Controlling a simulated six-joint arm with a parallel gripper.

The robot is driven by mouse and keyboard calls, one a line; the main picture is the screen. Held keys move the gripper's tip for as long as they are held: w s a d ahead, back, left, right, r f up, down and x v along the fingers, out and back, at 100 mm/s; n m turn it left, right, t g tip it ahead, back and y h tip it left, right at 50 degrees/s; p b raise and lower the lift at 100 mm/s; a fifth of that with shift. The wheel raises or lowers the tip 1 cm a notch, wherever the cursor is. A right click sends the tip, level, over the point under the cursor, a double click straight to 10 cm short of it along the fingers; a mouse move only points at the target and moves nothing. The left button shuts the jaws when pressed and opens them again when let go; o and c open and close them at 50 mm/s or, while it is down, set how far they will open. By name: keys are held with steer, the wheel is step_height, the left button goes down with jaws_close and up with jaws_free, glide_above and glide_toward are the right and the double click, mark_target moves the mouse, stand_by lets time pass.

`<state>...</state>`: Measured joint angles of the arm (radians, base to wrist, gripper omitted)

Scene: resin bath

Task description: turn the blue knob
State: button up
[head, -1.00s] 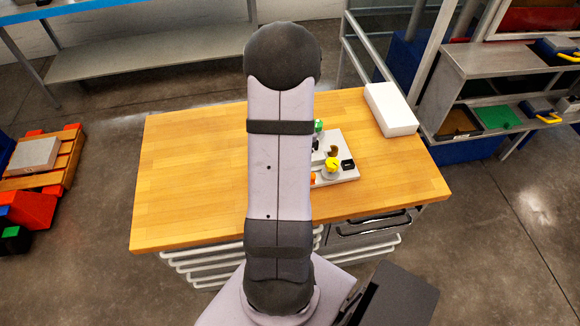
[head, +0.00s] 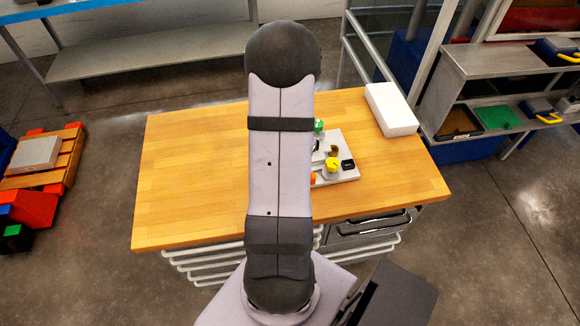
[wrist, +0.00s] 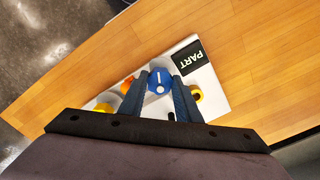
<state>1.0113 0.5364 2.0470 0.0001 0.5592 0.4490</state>
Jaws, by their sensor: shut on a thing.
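In the wrist view the blue knob (wrist: 159,79) sits on a light panel (wrist: 216,97), with a white line and a white dot on its top. My gripper (wrist: 160,88) is shut on the blue knob, one finger on each side. In the head view my own arm hides both the blue knob and my gripper. The right part of the panel (head: 347,173) shows there beside my arm.
A yellow knob (head: 332,165), a green part (head: 319,125) and a black part (head: 348,165) stand on the panel. A white box (head: 391,109) lies at the back right of the wooden table (head: 190,180). The table's left is clear.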

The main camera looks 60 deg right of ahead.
steer(key=shift+d+m, duration=0.1)
steer(key=shift+m, duration=0.2)
steer(key=o, duration=1.1)
steer(key=shift+c, duration=0.2)
steer(key=shift+r, duration=0.1)
steer(key=shift+r+b, duration=0.9)
steer(key=shift+r, duration=2.7)
